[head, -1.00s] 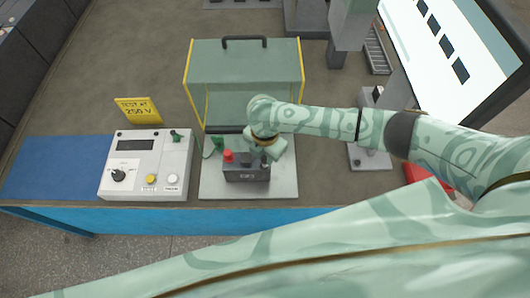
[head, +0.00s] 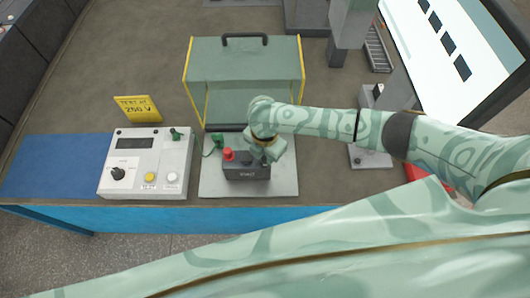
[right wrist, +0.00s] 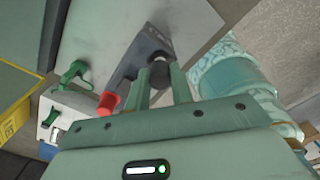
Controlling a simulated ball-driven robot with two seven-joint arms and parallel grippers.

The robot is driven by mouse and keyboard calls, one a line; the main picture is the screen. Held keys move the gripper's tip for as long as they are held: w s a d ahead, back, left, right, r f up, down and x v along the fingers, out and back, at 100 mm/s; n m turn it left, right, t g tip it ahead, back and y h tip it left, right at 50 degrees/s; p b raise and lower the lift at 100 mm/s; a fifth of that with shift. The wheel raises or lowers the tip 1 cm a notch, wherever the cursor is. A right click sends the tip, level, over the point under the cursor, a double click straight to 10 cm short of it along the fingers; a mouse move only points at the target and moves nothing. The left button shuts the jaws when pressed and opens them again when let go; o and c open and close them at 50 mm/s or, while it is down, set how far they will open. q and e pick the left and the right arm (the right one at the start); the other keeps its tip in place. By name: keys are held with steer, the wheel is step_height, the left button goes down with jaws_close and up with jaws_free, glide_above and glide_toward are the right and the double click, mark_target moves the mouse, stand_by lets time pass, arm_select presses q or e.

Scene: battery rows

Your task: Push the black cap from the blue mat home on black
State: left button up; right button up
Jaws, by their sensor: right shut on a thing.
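A dark grey battery block (head: 246,172) with a printed label sits on a pale plate (head: 285,185). A red cap or terminal (head: 228,155) stands at its left end; it also shows in the right wrist view (right wrist: 107,103). My right gripper (right wrist: 157,75) is over the block's other end, its fingers shut on the round black cap (right wrist: 159,75). The cap is at the block's top; whether it is fully seated cannot be told. In the head view my gripper hides it. The blue mat (head: 45,165) at the left is bare. My left gripper is not in view.
A white tester (head: 145,165) with a dial and buttons stands left of the plate. Green clips (head: 217,140) lie near the block. A yellow-edged guard (head: 245,70) stands behind it. A yellow sign (head: 137,108) stands behind the tester. A monitor (head: 460,60) is at right.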

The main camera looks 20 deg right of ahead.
steer(key=shift+f, duration=0.4)
stand_by(0.5)
steer(key=shift+f, duration=0.45)
stand_by(0.8)
steer(key=o, duration=1.5)
step_height(320, 180, up, 7)
steer(key=p, duration=0.7)
steer(key=shift+r, duration=0.1)
